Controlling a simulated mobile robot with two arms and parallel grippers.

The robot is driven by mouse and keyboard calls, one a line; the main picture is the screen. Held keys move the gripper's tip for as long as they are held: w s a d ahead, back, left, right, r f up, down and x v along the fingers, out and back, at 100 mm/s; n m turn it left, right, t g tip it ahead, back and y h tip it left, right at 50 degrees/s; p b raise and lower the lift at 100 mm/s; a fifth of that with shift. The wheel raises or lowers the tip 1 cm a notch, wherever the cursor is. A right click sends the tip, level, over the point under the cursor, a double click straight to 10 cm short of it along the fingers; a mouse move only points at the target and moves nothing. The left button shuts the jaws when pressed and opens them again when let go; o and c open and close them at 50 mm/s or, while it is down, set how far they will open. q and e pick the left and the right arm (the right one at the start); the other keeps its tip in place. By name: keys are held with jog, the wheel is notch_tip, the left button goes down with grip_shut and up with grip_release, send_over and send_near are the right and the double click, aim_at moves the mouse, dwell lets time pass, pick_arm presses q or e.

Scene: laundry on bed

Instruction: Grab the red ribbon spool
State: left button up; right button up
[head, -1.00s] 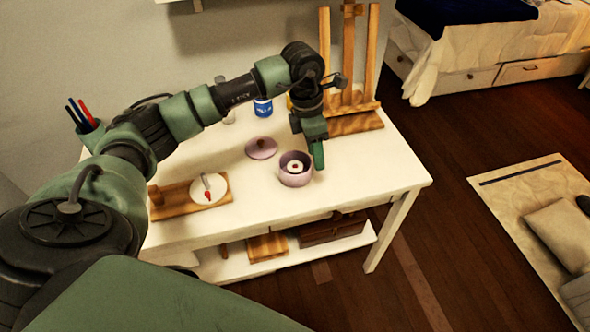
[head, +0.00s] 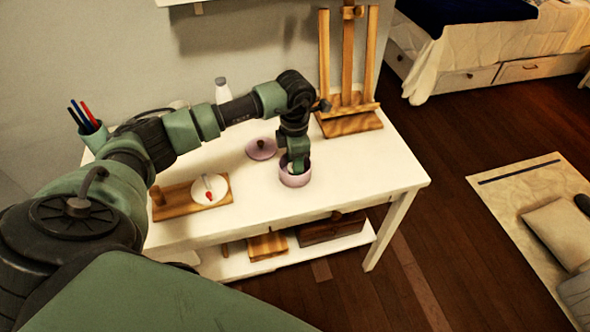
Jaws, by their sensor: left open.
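A round mauve pot (head: 296,181) stands open on the white table, near its front edge. My left gripper (head: 297,168) points straight down into the pot's mouth, and its fingertips are at or just below the rim. It is open, though the gap between its fingers is hard to see. A pale spool-like thing lies in the pot; the gripper now mostly covers it. I cannot make out any red ribbon on it. The pot's mauve lid (head: 261,149) lies on the table behind and to the left. My right gripper is not in view.
A wooden easel (head: 348,110) stands at the back right of the table (head: 370,170). A white disc with a red-tipped tool (head: 210,190) rests on a wooden board at the left. A cup of pens (head: 92,130) stands at the back left. Table right of the pot is clear.

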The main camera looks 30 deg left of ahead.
pick_arm(q)
grip_shut()
jog(key=shift+r, duration=0.15)
